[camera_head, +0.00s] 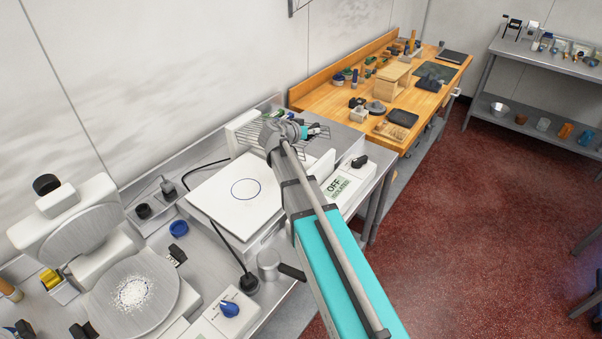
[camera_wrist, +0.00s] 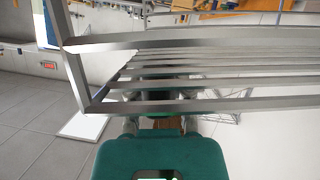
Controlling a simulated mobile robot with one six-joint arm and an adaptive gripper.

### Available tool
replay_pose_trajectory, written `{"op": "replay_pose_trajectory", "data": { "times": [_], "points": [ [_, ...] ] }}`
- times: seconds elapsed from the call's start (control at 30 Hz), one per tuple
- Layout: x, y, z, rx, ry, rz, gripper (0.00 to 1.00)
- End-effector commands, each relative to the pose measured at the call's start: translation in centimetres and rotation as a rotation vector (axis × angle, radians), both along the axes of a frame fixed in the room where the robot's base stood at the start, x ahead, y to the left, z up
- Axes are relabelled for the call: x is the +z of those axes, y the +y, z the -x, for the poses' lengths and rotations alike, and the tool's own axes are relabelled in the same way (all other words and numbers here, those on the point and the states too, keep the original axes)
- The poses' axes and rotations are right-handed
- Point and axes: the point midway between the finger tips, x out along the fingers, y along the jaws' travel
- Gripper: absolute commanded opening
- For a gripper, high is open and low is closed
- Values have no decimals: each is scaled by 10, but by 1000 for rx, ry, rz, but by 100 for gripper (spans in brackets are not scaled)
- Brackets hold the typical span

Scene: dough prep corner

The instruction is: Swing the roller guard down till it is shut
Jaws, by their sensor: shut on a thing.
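The roller guard is a grey wire grid of parallel bars, seen in the head view (camera_head: 316,143) at the far end of the white machine (camera_head: 232,195). In the wrist view its bars (camera_wrist: 215,107) run across the picture, close in front of the camera. My gripper (camera_head: 304,131) is at the guard, with my arm reaching over the machine's right side. In the wrist view my gripper (camera_wrist: 160,120) is shut on the guard, its fingers partly hidden behind the bars. The exact contact and the guard's angle are hard to tell.
A round-plate press (camera_head: 130,293) with white powder stands at the left. A blue-knobbed box (camera_head: 229,312) is in front. A wooden workbench (camera_head: 350,95) with tools stands beyond. Red floor is clear at the right.

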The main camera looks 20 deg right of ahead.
Motion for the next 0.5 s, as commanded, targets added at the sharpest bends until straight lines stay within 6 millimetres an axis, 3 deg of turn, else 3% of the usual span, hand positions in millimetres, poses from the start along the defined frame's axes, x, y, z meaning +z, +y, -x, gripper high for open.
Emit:
{"op": "replay_pose_trajectory", "data": {
  "times": [0.13, 0.5],
  "points": [
    [-10, 0, 1, 6, -21, -16, 0],
    [-10, -1, 1, 5, -29, -21, 0]
  ]
}}
